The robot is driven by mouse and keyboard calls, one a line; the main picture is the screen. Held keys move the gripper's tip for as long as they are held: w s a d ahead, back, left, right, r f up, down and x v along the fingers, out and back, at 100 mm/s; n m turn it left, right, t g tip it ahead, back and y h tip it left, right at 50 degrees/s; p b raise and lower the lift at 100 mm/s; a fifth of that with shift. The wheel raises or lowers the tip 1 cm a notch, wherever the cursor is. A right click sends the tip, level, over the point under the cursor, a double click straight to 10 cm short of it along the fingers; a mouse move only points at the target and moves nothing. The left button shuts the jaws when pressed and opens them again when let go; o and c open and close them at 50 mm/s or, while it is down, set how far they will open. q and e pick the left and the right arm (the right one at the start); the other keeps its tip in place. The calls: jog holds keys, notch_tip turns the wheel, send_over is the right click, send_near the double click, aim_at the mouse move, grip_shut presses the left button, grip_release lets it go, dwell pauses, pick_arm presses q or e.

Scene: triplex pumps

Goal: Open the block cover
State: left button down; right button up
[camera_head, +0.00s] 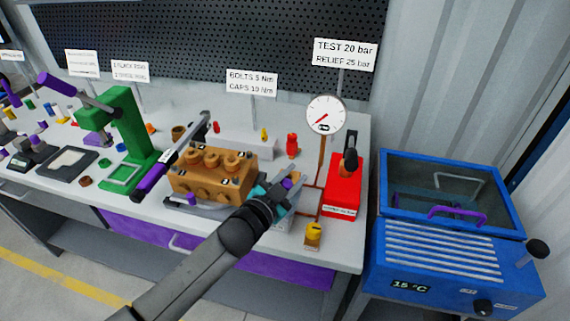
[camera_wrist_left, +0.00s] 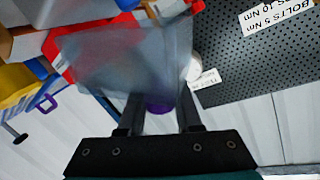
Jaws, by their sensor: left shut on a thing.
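The tan, brass-like pump block (camera_head: 205,180) sits on the bench with round caps along its top. My left gripper (camera_head: 283,188) is at its right end in the head view, shut on a small purple knob (camera_head: 288,184). The knob also shows between the fingers in the left wrist view (camera_wrist_left: 160,104). A grey, see-through panel (camera_wrist_left: 130,60) lies just beyond the fingers there; I cannot tell whether it is the block cover or whether it is joined to the knob. My right gripper is not in view.
A purple-handled bar tool (camera_head: 152,183) lies left of the block. A gauge (camera_head: 325,115) and a red unit (camera_head: 343,188) stand to the right, with a yellow-topped part (camera_head: 313,234) near the front edge. A blue tank (camera_head: 440,260) with a glazed lid stands beside the bench.

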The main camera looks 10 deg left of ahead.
pick_arm(q)
jog(key=shift+d+r+m+g+y+p, duration=0.15)
jog(key=shift+d+m+g+y+p, duration=0.2)
jog(key=shift+d+m+p, duration=0.8)
jog(key=shift+s+d+f+m+g+y+p, duration=0.15)
jog(key=shift+d+f+m+y, duration=0.25)
jog(key=shift+d+m, duration=0.35)
jog(key=shift+w+d+f+m+y+p, duration=0.1)
jog(key=shift+d+f+m+y, duration=0.4)
jog(key=shift+m, duration=0.45)
jog(key=shift+s+d+f+m+g+y+p, duration=0.1)
jog(key=shift+d+f+m+y+p, duration=0.2)
jog(key=shift+d+m, duration=0.5)
jog(key=c, duration=0.6)
grip_release()
jog(key=shift+r, duration=0.1)
